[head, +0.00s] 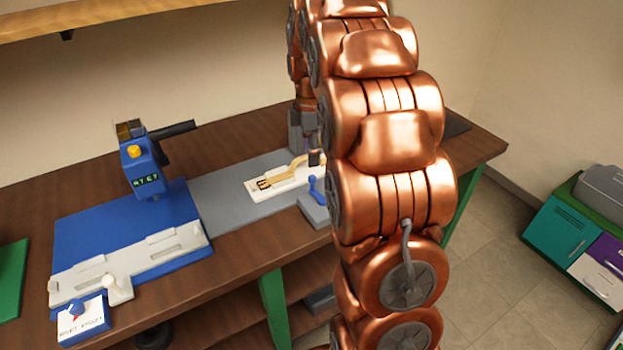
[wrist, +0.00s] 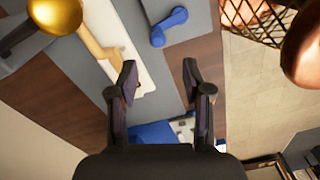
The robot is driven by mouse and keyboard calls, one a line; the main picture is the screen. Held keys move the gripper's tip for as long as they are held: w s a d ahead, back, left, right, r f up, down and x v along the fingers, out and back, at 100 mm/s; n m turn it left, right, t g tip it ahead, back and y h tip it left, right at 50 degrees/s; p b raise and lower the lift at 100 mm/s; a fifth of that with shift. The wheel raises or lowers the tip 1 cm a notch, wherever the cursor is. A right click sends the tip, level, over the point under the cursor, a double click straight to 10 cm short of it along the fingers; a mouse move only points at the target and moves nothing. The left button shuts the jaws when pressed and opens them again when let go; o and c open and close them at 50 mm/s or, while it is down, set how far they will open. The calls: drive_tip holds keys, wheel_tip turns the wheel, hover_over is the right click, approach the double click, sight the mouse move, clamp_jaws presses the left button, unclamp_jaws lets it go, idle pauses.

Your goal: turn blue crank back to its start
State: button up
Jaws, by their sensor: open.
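The blue crank (head: 314,188) stands on a small grey block (head: 313,209) at the front edge of the bench, partly hidden by my arm in the head view. In the wrist view the blue crank (wrist: 168,26) lies above the space between my fingertips, apart from them. My gripper (wrist: 160,76) is open and empty, with its two dark fingers spread. In the head view my arm hides most of the gripper.
A white plate (head: 255,192) with a tan strap-like piece (head: 285,174) lies left of the crank. A blue machine (head: 145,170) with a black lever stands further left on a blue base. A grey mat (head: 225,200) between them has free room.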

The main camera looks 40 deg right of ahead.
sight(311, 176)
drive_tip(key=shift+w+d+f, duration=0.1)
drive_tip(key=shift+d+f, duration=0.05)
drive_tip(key=shift+f, duration=0.25)
drive_tip(key=shift+f+p, duration=1.15)
drive_tip(key=shift+f, duration=2.4)
clamp_jaws()
